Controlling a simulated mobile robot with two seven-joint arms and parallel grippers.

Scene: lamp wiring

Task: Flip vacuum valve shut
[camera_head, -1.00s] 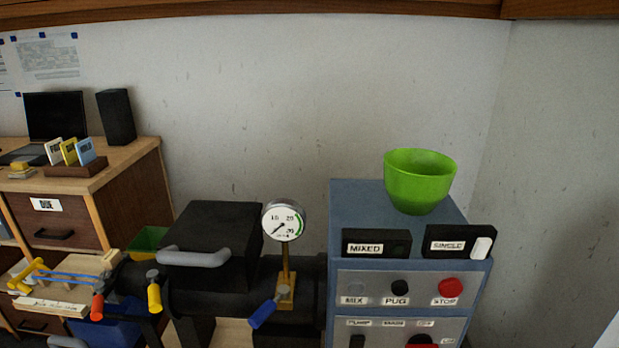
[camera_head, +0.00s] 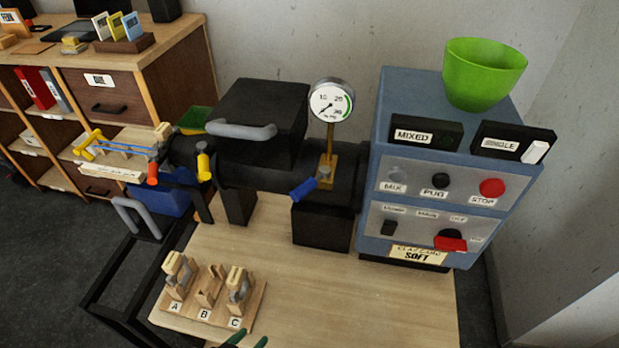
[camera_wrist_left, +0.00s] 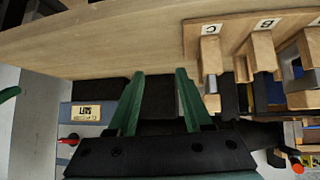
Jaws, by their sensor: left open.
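The valve with a blue lever (camera_head: 303,188) sits at the foot of the brass post (camera_head: 327,168) under the round white gauge (camera_head: 331,102). Its lever points down and to the left, away from the post. My left gripper (camera_head: 248,341) shows only as green fingertips at the bottom edge of the head view, in front of the machine and well below the lever. In the left wrist view the left gripper (camera_wrist_left: 160,92) is open, with nothing visible between its fingers. A green tip (camera_wrist_left: 8,93) at that view's left edge may belong to my right gripper.
A wooden rack with clips A, B and C (camera_head: 212,312) stands on the front left of the table (camera_head: 330,300). The blue control box (camera_head: 376,150) with a green bowl (camera_head: 484,72) stands right of the gauge. Yellow (camera_head: 204,163) and red (camera_head: 153,172) levers are at left.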

